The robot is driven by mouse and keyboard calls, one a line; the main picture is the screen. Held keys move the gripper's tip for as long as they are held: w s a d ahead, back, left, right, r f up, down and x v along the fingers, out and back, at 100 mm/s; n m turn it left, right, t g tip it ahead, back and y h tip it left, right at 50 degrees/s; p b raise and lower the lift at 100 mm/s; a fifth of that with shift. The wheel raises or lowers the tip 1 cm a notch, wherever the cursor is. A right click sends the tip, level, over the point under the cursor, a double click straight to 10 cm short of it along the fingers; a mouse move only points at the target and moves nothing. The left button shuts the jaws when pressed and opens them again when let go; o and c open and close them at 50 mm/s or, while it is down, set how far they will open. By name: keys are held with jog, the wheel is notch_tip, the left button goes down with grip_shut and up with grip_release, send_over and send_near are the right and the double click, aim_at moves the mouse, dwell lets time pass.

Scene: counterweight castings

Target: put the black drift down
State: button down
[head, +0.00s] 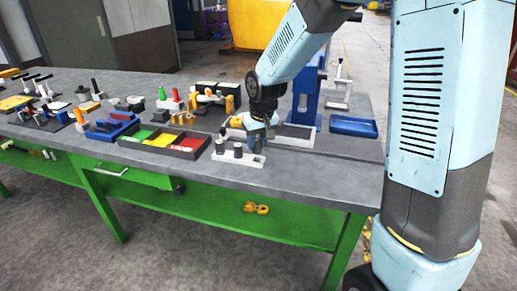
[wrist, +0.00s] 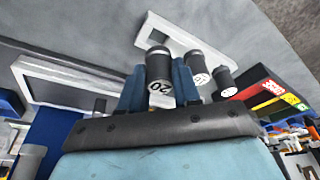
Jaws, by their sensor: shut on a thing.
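My gripper (head: 257,142) is shut on a black drift (wrist: 158,66), a dark cylinder with a pale end marked 20. In the wrist view the drift stands between the two blue fingers of my gripper (wrist: 159,90). A white rack (head: 226,157) lies near the table's front edge, under and beside my gripper; it also shows in the wrist view (wrist: 151,34). Two more dark cylinders with pale marked ends (wrist: 196,68) (wrist: 223,80) stand along the rack. My fingers mostly hide the held drift in the head view. I cannot tell whether its lower end touches the rack.
A dark tray with green, yellow and red compartments (head: 203,142) lies left of the rack. A grey-edged tray (head: 302,141) and a blue press (head: 308,95) are just right and behind. A blue tray (head: 354,126) lies further right. The front right table top is clear.

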aim_at(257, 149)
jog(key=shift+f, duration=1.45)
jog(key=shift+f, duration=0.15)
jog(key=c, duration=0.8)
grip_release()
jog(key=v, duration=1.2)
jog(key=s+d+r+m+t, duration=0.1)
jog(key=s+d+r, duration=0.2)
jog(key=s+d, duration=0.3)
jog(key=s+d+r+m, duration=0.1)
jog(key=s+d+r, duration=0.2)
jog(key=s+d, duration=0.3)
jog(key=s+d+r+m+t+h, duration=0.1)
jog(key=s+d+r, duration=0.3)
jog(key=s, duration=0.6)
jog(key=shift+s+d+m+t, duration=0.3)
jog(key=shift+d+m, duration=0.3)
jog(key=shift+d, duration=0.35)
